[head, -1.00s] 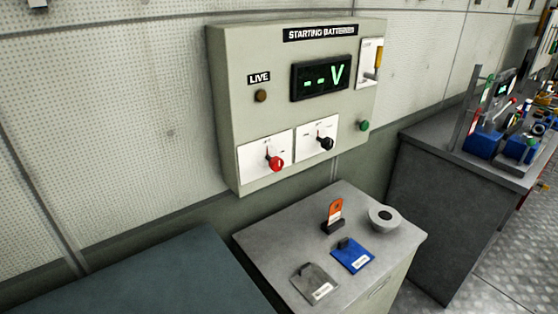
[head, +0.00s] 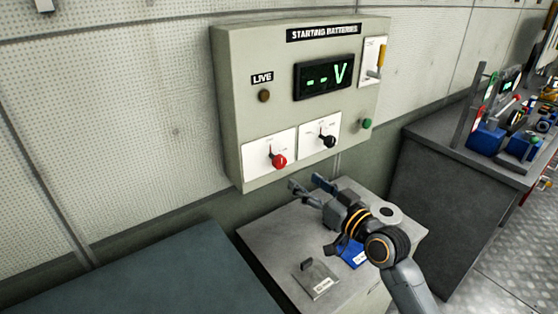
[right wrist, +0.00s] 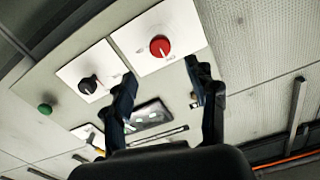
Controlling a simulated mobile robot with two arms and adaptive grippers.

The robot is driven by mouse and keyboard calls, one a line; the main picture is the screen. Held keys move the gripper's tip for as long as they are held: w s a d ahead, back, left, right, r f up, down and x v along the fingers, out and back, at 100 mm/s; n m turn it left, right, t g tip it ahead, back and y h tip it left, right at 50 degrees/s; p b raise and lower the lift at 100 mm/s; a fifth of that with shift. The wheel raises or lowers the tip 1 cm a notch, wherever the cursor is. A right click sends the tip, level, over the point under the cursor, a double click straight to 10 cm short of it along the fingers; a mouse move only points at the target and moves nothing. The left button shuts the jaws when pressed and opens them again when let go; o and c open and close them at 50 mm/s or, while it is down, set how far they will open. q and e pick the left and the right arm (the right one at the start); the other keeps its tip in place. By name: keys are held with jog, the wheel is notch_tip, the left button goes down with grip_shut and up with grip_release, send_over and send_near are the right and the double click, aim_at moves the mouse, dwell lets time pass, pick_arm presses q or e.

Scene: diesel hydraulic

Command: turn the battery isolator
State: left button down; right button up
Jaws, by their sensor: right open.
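The STARTING BATTERIES panel (head: 236,120) hangs on the wall. On its lower part are a red knob (head: 279,161) on a left white plate and a black knob (head: 328,141) on a right white plate. The small print on the plates is unreadable. My right gripper (head: 306,184) is open and empty, below the panel and apart from the knobs. In the right wrist view, the red knob (right wrist: 160,46) shows beyond and between the fingers (right wrist: 160,75), and the black knob (right wrist: 90,85) is to the left. My left gripper is not in view.
The display (head: 324,79) reads "--V"; the LIVE lamp (head: 264,96) looks dark. A yellow-handled lever (head: 381,56) and a green button (head: 367,123) are at the panel's right. Below, a grey cabinet (head: 270,240) holds a grey tag (head: 317,282), a blue tag (head: 352,257) and a round object (head: 388,214).

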aim_at(282, 164)
jog(key=p+x, duration=0.1)
jog(key=x, duration=1.1)
jog(key=shift+f+p, duration=0.1)
jog(key=shift+p, duration=0.2)
jog(key=shift+c, duration=0.2)
jog(key=c, duration=1.1)
jog(key=shift+c, duration=0.2)
